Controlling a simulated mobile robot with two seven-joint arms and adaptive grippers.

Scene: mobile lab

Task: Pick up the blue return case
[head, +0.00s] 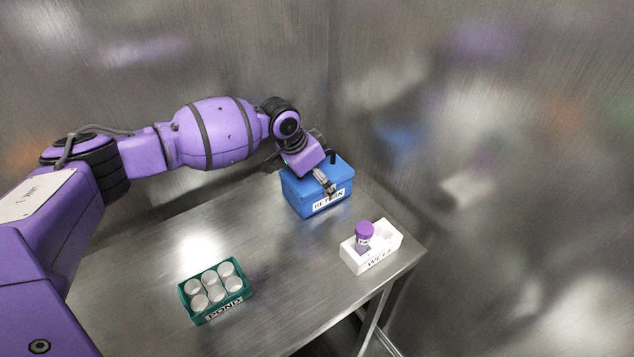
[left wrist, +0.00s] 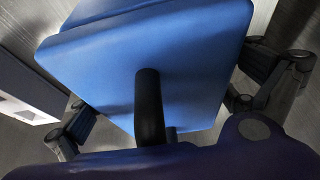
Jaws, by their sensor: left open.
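The blue return case (head: 300,196) stands on the metal table near the back corner, with a white label partly covered by my gripper. In the left wrist view its blue lid (left wrist: 195,55) fills the upper middle, and a black handle (left wrist: 148,105) rises from it. My left gripper (head: 325,181) is over the case from above, with its fingers apart. In the left wrist view one finger is at the left and the other at the right, with the handle between them. I cannot tell whether the fingers touch the case. My right gripper is not in view.
A white box (head: 356,262) marked WELL holds a purple-capped vial (head: 364,232) near the table's right edge. A green rack (head: 236,303) marked POND holds several pale-topped jars at the front. The metal table (head: 290,260) is clear between them. Metal walls stand close behind the case.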

